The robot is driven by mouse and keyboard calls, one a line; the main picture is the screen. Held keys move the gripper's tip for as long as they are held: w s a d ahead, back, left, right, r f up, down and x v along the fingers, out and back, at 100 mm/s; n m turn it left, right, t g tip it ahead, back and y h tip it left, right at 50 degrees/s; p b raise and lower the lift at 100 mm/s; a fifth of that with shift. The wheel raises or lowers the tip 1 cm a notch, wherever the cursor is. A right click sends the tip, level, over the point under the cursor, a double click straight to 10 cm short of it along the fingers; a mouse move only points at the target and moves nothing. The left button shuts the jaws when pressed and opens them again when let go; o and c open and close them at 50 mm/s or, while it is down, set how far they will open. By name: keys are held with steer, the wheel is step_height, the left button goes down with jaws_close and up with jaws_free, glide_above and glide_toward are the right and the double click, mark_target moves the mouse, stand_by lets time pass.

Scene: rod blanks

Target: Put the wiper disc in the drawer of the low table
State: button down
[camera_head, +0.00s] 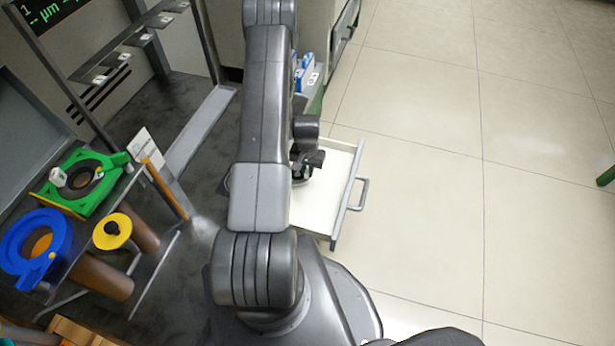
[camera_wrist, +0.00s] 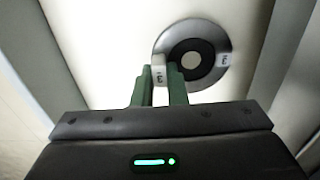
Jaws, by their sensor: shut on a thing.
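The wiper disc (camera_wrist: 213,80) is a grey metal ring with a dark inner ring, a pale centre and small white tabs marked 3. My gripper (camera_wrist: 160,88) is shut on its near-left tab, between the green fingertips. In the head view my gripper (camera_head: 307,163) is over the pulled-out drawer (camera_head: 325,212), which has a pale floor and a grey handle. In the wrist view the drawer's pale floor (camera_wrist: 105,55) lies behind the disc. I cannot tell whether the disc touches it. My arm hides most of the low table and disc in the head view.
At left a bench holds a green ring fixture (camera_head: 62,200), a blue ring fixture (camera_head: 15,262), a yellow disc (camera_head: 103,240) and brown cylinders (camera_head: 100,277). Blue-and-white items (camera_head: 304,72) stand beyond the drawer.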

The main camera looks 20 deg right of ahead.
steer(key=shift+f+b, duration=0.4)
steer(key=shift+f, duration=1.3)
steer(key=shift+f, duration=0.1)
steer(key=shift+f, duration=0.15)
steer(key=c, duration=1.5)
jaws_free()
steer(key=shift+o, duration=0.2)
step_height(320, 180, up, 12)
steer(key=p, duration=0.2)
steer(key=shift+r+p, duration=0.25)
steer(key=shift+p, duration=0.15)
